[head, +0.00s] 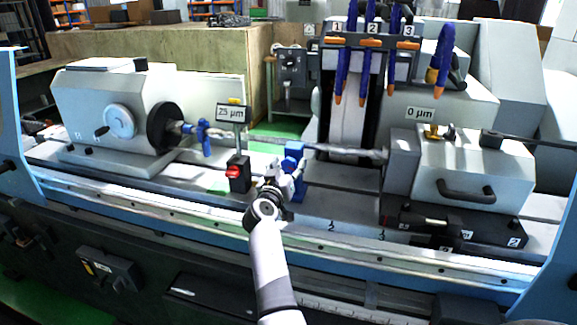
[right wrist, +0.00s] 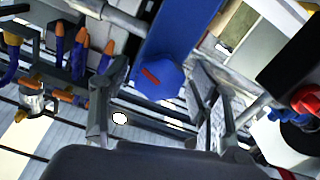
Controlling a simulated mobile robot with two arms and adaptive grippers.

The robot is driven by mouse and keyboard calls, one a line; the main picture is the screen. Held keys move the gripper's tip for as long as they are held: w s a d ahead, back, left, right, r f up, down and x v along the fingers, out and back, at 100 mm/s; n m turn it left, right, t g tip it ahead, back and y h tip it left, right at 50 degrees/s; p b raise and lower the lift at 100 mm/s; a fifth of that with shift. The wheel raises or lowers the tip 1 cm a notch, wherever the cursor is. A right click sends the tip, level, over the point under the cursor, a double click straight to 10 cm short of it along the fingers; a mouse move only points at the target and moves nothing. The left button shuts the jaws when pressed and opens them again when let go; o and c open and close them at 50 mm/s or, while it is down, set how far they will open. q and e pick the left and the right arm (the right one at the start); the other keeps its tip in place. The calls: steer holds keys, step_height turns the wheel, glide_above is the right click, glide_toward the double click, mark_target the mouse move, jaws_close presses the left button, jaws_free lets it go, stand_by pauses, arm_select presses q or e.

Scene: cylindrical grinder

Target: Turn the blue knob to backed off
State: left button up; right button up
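The blue knob (right wrist: 160,82), with a red mark on its face, sits on a blue steady rest (right wrist: 180,30) in the right wrist view. In the head view this blue rest (head: 294,153) stands on the machine bed beside the long workpiece; its knob is hidden there behind my gripper. My right gripper (head: 283,175) is at the front of the rest. In the right wrist view its two fingers (right wrist: 160,74) are spread, one on either side of the knob, with small gaps visible; contact cannot be told. My left gripper is not in view.
A black box with a red button (head: 235,173) and a "25 µm" sign (head: 232,113) stands just left of my right gripper. A second blue rest (head: 204,137) is farther left. Orange-tipped blue nozzles (head: 364,85) hang behind right. The front bed (head: 345,210) is mostly clear.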

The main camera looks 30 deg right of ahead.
steer(key=c, duration=0.6)
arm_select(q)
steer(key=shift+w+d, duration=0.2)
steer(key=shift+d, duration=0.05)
arm_select(e)
steer(key=c, duration=0.4)
